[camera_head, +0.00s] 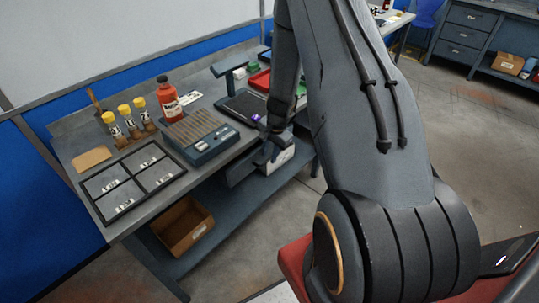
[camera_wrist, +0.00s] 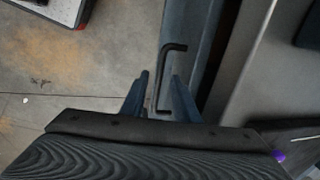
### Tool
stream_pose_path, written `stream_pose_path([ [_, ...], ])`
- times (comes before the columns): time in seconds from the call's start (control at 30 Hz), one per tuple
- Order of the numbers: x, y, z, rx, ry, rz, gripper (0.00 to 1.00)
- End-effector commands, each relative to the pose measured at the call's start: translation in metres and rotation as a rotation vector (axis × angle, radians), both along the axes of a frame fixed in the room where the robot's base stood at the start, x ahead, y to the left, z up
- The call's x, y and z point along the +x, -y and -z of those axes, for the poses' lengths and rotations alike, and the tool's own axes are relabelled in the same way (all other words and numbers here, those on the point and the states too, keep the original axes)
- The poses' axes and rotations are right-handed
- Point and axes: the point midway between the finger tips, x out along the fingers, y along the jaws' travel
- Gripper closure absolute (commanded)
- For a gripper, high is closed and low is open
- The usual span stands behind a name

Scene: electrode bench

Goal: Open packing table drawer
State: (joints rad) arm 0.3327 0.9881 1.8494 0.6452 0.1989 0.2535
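The packing table (camera_head: 215,163) runs along the left in the head view, and its grey edge (camera_wrist: 237,65) also shows at the right of the wrist view. In the wrist view a thin black bar handle (camera_wrist: 165,75) stands out from the blue-grey drawer front (camera_wrist: 205,45). My gripper (camera_wrist: 160,95) is open, with one dark blue finger on each side of the handle's near end. I see a gap on both sides of the handle. In the head view my arm partly hides the gripper (camera_head: 272,155) at the table's front edge. I cannot tell how far the drawer stands out.
The tabletop holds a divided tray (camera_head: 132,182), a ribbed box (camera_head: 200,132), a red bottle (camera_head: 168,98) and several yellow-capped bottles (camera_head: 125,112). A brown bin (camera_head: 182,226) sits on the lower shelf. The floor (camera_head: 335,175) in front of the table is partly clear.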

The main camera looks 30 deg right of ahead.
Motion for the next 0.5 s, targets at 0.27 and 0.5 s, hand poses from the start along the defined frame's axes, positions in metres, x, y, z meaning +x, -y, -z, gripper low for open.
stream_pose_path([
  [0.27,0.0016,-0.0004,0.0091,-0.001,0.0,-0.001,0.72],
  [0.5,0.0015,-0.0003,0.009,-0.001,0.0,-0.001,0.86],
])
